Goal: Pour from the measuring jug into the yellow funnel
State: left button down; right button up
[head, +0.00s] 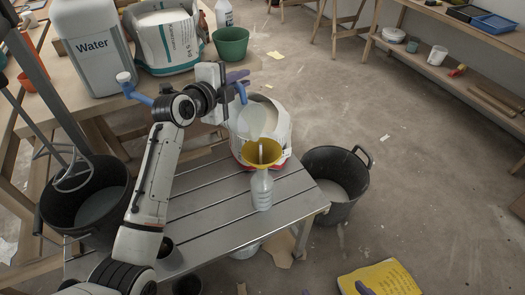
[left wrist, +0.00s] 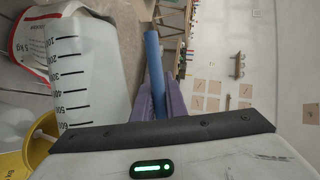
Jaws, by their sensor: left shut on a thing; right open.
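The clear measuring jug (head: 255,121) is tilted above the yellow funnel (head: 263,153), which sits in the neck of a translucent bottle (head: 262,190) standing on the slatted metal bench. My left gripper (head: 238,80) is shut on the jug's blue handle. In the left wrist view the purple fingers (left wrist: 155,98) close around the blue handle (left wrist: 153,70). The jug's scale marks (left wrist: 88,65) face that camera, and the funnel (left wrist: 38,140) shows below it. A pale streak shows at the funnel; I cannot tell whether it is liquid. My right gripper (head: 336,290) shows only its fingertips at the bottom edge, open.
An open white bag (head: 280,140) stands right behind the jug and funnel. A black bucket (head: 338,183) stands right of the bench, another (head: 88,200) to its left. A water canister (head: 92,48) and green pot (head: 231,43) are on the back table. A yellow bag (head: 385,278) lies lower right.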

pick_arm(q)
jog(key=shift+s+d+r+m+t+p, duration=0.3)
jog(key=shift+s+d+r+m, duration=0.25)
jog(key=shift+s+d, duration=0.3)
pick_arm(e)
jog(key=shift+s+d+r, duration=0.1)
jog(key=shift+s+r, duration=0.05)
jog(key=shift+s, duration=0.25)
dwell(1.2)
